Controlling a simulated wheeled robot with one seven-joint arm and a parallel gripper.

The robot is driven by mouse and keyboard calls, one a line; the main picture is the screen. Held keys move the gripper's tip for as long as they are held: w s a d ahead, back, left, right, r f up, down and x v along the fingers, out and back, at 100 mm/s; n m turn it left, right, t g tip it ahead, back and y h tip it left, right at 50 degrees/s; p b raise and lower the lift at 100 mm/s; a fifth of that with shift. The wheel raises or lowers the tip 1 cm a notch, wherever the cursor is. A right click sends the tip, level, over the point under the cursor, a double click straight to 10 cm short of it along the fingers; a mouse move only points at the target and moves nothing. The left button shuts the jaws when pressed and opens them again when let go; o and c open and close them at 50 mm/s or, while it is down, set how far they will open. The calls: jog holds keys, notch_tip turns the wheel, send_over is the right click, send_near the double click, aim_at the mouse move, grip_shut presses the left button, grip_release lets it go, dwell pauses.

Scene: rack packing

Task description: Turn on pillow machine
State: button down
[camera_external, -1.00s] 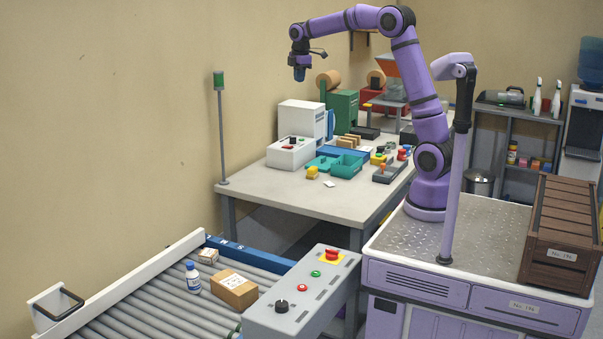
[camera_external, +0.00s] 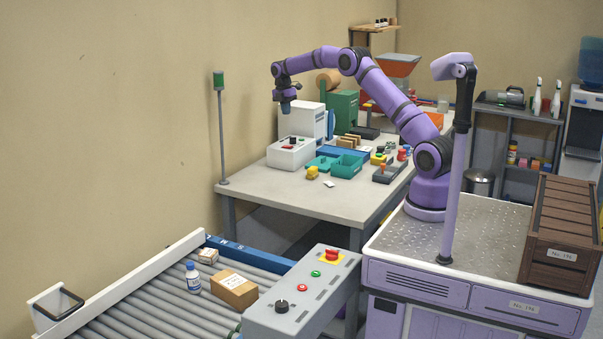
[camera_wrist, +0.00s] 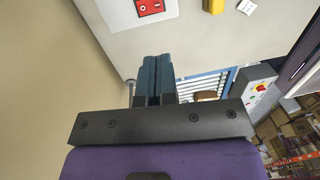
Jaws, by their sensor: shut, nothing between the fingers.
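My gripper (camera_external: 286,107) is shut and empty, pointing down above the grey table, over the white box (camera_external: 291,153) with small red and black controls on top. In the wrist view its dark fingers (camera_wrist: 153,66) are together, and the box's red control panel (camera_wrist: 149,7) shows past them at the top edge. A white machine (camera_external: 312,117) stands just behind the box. A green machine (camera_external: 342,112) with a brown roll is behind that. I cannot tell from the pictures which of these is the pillow machine.
The table (camera_external: 290,189) holds a teal bin (camera_external: 347,167), a yellow item (camera_external: 312,172) and a white card (camera_external: 329,184). A roller conveyor (camera_external: 160,310) with a bottle and boxes, and a grey control console (camera_external: 300,295), stand in front. The table's front left is clear.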

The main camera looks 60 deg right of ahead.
aim_at(287, 146)
jog(key=shift+d+f, duration=0.1)
jog(key=shift+f, duration=0.1)
jog(key=f, duration=0.4)
jog(key=s+f, duration=0.1)
jog(key=f, duration=0.9)
jog(key=shift+s, duration=0.3)
jog(key=shift+s+f, duration=0.1)
jog(key=shift+f, duration=0.05)
jog(key=shift+w+r, duration=0.3)
jog(key=shift+w, duration=0.45)
